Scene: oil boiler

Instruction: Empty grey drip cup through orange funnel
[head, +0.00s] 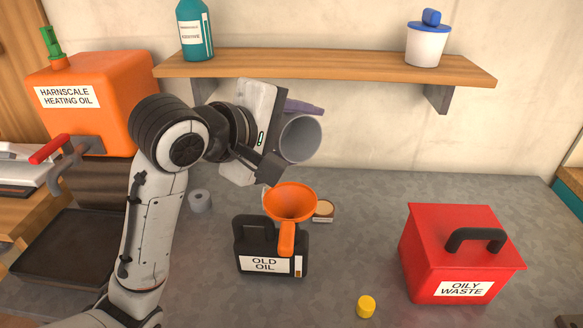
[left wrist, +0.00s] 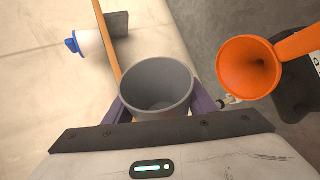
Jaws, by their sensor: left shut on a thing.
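The grey drip cup (head: 301,139) is held up above the worktop, tilted with its mouth turned toward the head camera and to the right. My left gripper (head: 284,128) is shut on it, with purple fingers on both sides. In the left wrist view the cup (left wrist: 158,84) sits between the fingers (left wrist: 160,108), and its inside looks plain grey; I cannot make out any liquid. The orange funnel (head: 291,202) stands in the black "OLD OIL" can (head: 265,266), below the cup and apart from it. It also shows in the left wrist view (left wrist: 248,68). My right gripper is not in view.
A wooden shelf (head: 330,66) with a teal bottle (head: 195,30) and white tub (head: 427,45) runs behind the cup. A red "OILY WASTE" box (head: 425,255) stands right. A yellow cap (head: 366,306) lies in front. An orange oil tank (head: 110,90) stands left. The worktop between is mostly clear.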

